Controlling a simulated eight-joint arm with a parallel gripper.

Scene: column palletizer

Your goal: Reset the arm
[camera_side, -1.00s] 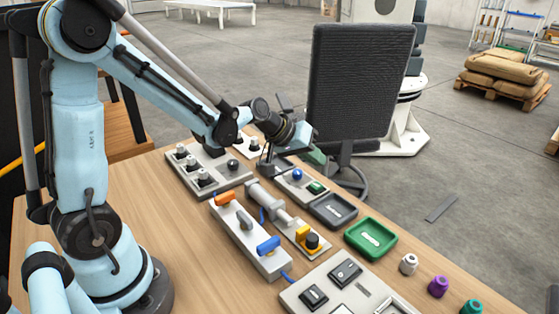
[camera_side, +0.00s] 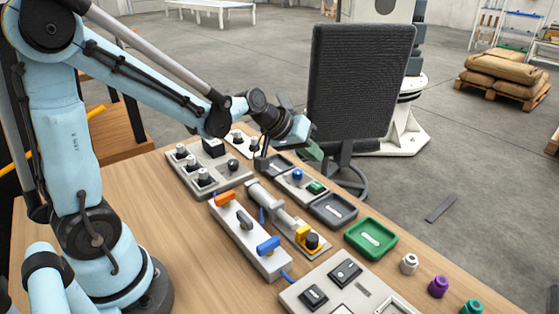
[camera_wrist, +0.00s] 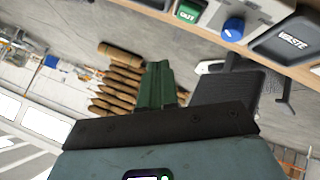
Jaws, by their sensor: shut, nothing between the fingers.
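My gripper (camera_side: 311,151) is shut and empty, held above the far end of the wooden table in the side view, in front of the dark screen-like panel. Its green fingers are together in the wrist view (camera_wrist: 155,86) and point out over the floor, away from the table top. My gripper touches none of the table's objects that I can see.
Below are a blue-and-green button panel (camera_side: 305,184), a knob panel (camera_side: 205,175), a grey tray (camera_side: 333,210) and a green tray (camera_side: 371,238). The upright dark panel (camera_side: 360,85) stands close behind my gripper. White, purple and teal pieces sit at the right table edge.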

